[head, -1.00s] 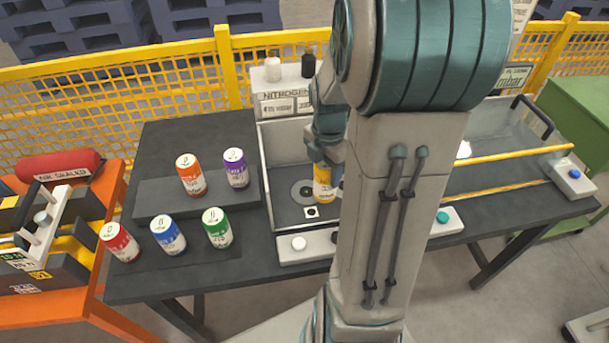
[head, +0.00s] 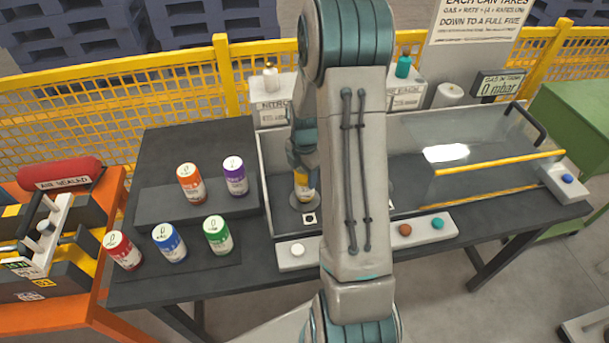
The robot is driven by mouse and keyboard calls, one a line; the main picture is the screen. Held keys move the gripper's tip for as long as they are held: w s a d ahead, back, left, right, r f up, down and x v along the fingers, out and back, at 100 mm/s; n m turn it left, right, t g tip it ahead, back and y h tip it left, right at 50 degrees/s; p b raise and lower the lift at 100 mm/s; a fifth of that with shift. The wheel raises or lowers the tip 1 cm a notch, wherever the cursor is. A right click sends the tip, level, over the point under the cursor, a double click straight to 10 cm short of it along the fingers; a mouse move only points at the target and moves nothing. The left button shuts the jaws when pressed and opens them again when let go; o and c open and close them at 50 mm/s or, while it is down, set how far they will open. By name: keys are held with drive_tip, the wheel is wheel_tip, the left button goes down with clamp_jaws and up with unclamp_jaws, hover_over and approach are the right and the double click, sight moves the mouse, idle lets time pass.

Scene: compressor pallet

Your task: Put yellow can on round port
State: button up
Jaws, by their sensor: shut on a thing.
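The yellow can (head: 304,188) is in my gripper (head: 304,172) in the head view. It stands upright over the round port (head: 296,205), a grey disc on the floor of the open tray at the left end of the bench. The can hides most of the disc, and I cannot tell whether its base touches it. My gripper is shut on the can's upper part, and my arm hides the area just to the right.
Orange (head: 191,184), purple (head: 235,177), red (head: 122,251), blue (head: 169,243) and green (head: 217,236) cans stand at the left. A button strip (head: 298,252) runs along the front. A clear-walled chamber (head: 480,150) is at the right.

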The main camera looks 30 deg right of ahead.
drive_tip(key=shift+f, duration=0.75)
drive_tip(key=shift+f, duration=0.15)
drive_tip(key=o, duration=1.2)
